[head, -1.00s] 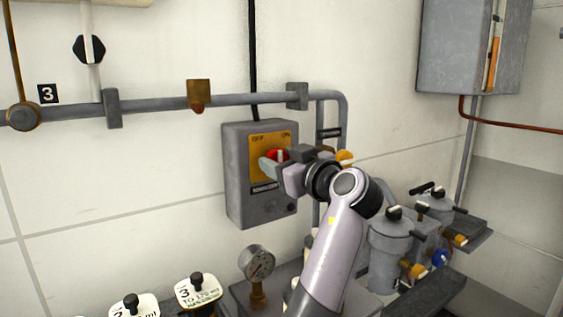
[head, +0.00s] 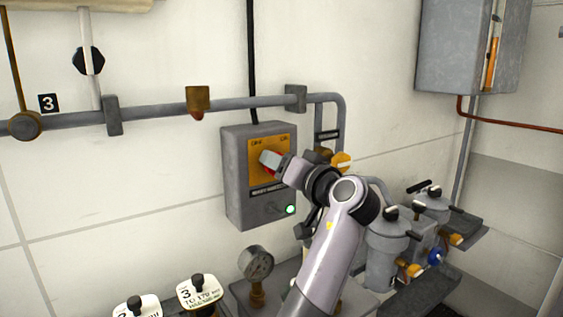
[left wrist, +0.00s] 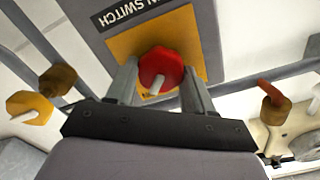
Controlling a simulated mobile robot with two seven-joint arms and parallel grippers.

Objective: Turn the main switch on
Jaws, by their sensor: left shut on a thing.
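The main switch is a grey box (head: 240,205) on the wall with a yellow plate (head: 256,178) marked OFF and ON. A label reading "...N SWITCH" (left wrist: 128,10) shows in the left wrist view. Its red round knob (left wrist: 160,66) has a pale pointer and sits between the fingers of my left gripper (left wrist: 160,88). In the head view my left gripper (head: 270,160) is at the plate, shut on the knob, and mostly hides it. A green lamp (head: 290,210) glows at the box's lower right. My right gripper is not in view.
A grey pipe (head: 240,103) runs above the box and bends down at its right. A yellow knob (head: 341,161) stands close right of my left wrist. A gauge (head: 256,262) and grey canisters (head: 384,250) stand below.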

